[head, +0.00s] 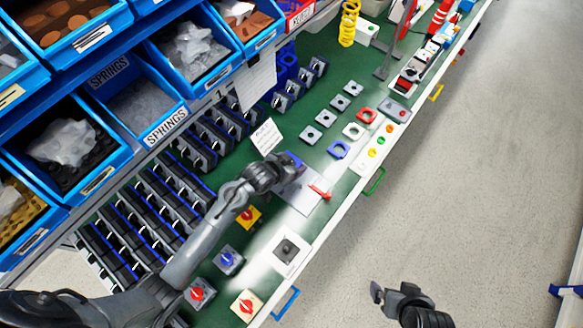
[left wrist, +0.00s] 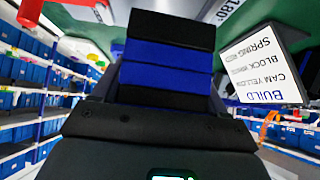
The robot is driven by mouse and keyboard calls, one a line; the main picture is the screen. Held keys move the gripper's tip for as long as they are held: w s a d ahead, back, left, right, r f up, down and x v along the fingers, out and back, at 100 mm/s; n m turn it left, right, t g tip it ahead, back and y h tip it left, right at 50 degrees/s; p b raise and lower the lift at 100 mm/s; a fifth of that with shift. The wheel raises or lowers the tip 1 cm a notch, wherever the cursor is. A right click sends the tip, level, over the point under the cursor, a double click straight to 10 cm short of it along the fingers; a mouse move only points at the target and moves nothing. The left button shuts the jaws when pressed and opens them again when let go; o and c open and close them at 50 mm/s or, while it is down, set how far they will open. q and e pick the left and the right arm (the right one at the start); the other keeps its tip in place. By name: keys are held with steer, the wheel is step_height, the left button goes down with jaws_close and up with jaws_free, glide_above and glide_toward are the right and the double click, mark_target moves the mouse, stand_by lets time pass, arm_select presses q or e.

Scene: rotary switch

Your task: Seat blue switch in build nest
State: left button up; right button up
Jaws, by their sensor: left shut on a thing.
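My left gripper (head: 283,172) is shut on a blue part (head: 292,158), taken to be the blue switch, over the far left end of a pale plate (head: 300,198) with a red lever (head: 320,191). The plate is taken to be the build nest. The gripper hides much of the part and what is under it, so I cannot tell whether it touches the plate. In the left wrist view, blue and black bands (left wrist: 165,75) fill the middle. My right gripper (head: 390,293) hangs over the floor, away from the bench; its jaw opening is unclear.
A build card (head: 267,137) stands beside the plate; it also shows in the left wrist view (left wrist: 262,68). A grey switch with a blue knob (head: 228,261) and several red-knob switches lie nearer. Loose rings, including a blue one (head: 339,150), lie beyond. Blue bins (head: 140,105) line the left.

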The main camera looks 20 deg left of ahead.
arm_select(q)
steer(key=shift+f+b, duration=0.3)
steer(key=shift+f, duration=1.6)
steer(key=shift+f, duration=0.15)
steer(key=o, duration=1.2)
steer(key=shift+s+a+r, duration=0.1)
steer(key=shift+s+r, duration=0.15)
steer(key=shift+r, duration=0.2)
steer(key=s+a+r+g, duration=0.1)
steer(key=s+r, duration=0.3)
steer(key=s, duration=0.4)
steer(key=s+a+r+n+g+y+p, duration=0.1)
steer(key=s+a+r+g, duration=0.1)
steer(key=s, duration=0.7)
steer(key=s+a+r+g+y+p, duration=0.1)
steer(key=s+a+r+g, duration=0.1)
steer(key=s+r, duration=0.5)
steer(key=shift+s+a, duration=0.45)
steer(key=shift+s, duration=0.25)
